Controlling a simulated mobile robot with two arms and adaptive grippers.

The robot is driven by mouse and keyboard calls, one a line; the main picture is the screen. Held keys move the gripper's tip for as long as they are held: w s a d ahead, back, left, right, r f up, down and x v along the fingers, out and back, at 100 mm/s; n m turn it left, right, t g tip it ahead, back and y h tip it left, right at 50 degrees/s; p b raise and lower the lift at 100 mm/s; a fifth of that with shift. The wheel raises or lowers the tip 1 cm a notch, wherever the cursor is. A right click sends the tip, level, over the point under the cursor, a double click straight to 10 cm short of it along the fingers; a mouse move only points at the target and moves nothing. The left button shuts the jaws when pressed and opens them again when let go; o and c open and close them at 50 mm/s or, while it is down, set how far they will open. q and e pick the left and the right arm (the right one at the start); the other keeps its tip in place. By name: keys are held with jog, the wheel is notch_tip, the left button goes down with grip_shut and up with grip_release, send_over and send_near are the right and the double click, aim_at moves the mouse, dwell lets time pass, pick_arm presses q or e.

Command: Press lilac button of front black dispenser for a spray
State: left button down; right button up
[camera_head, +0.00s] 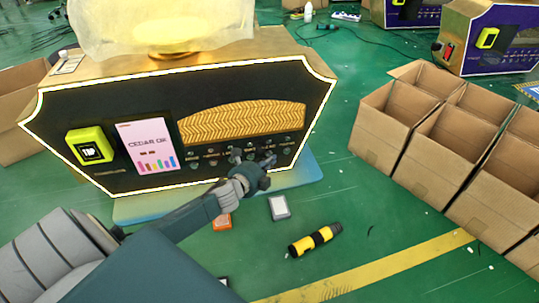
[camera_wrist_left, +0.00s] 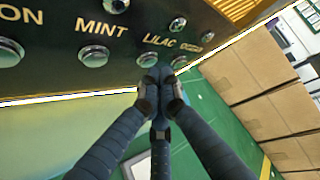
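The black dispenser (camera_head: 95,108) with gold top and lit edge stands in front of me in the head view. Its panel carries rows of round metal buttons, several labelled. In the left wrist view the button under the LILAC label (camera_wrist_left: 148,59) shows just above my fingertips, between the MINT button (camera_wrist_left: 94,55) and another button (camera_wrist_left: 180,62). My left gripper (camera_wrist_left: 158,76) is shut and empty, its fingertips together close below the lilac button; I cannot tell whether they touch it. In the head view my left gripper (camera_head: 266,164) covers the panel's lower right part. My right gripper is not in view.
Open cardboard boxes (camera_head: 425,135) stand on the right. A yellow-black tool (camera_head: 315,240), a grey box-like item (camera_head: 279,207) and an orange item (camera_head: 222,222) lie on the green floor. Another dispenser (camera_head: 490,38) stands at the back right.

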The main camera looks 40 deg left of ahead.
pick_arm(q)
jog(key=shift+w+a, duration=0.35)
jog(key=shift+a, duration=0.05)
dwell(0.8)
dwell(0.3)
jog(key=shift+s+d+p, duration=0.4)
jog(key=shift+s+d, duration=0.2)
jog(key=shift+s+d+p, duration=0.7)
jog(key=shift+s+d, duration=1)
jog(key=shift+d, duration=0.2)
